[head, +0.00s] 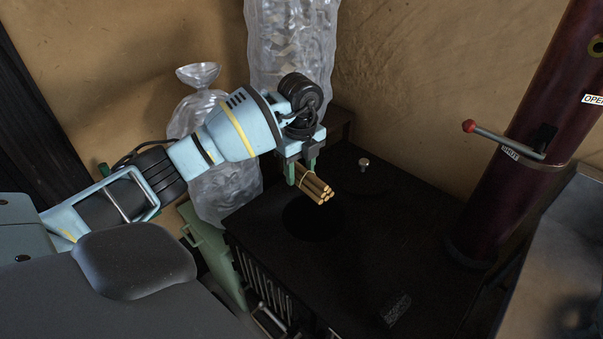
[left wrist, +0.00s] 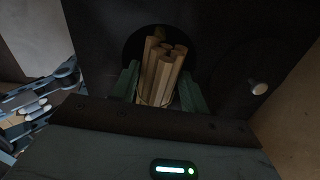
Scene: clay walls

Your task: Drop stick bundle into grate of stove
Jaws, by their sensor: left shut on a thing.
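The stick bundle (head: 313,187) is several light wooden sticks tied together. My left gripper (head: 302,172) is shut on it and holds it tilted above the stove top. In the left wrist view the bundle (left wrist: 162,75) sits between the green fingers of my left gripper (left wrist: 158,88). The stove (head: 390,245) is black with a flat top. A round dark opening (head: 312,221) in its top lies just below the bundle in the head view. In the left wrist view the sticks' ends overlap this opening (left wrist: 134,46). My right gripper is not in view.
A round lid with a pale knob (head: 364,163) lies on the stove top behind the opening. A dark red pipe (head: 510,150) with a red-knobbed lever (head: 500,137) rises at the right. Clear wrapped bags (head: 225,185) stand behind my left arm. A small dark block (head: 396,309) lies near the front.

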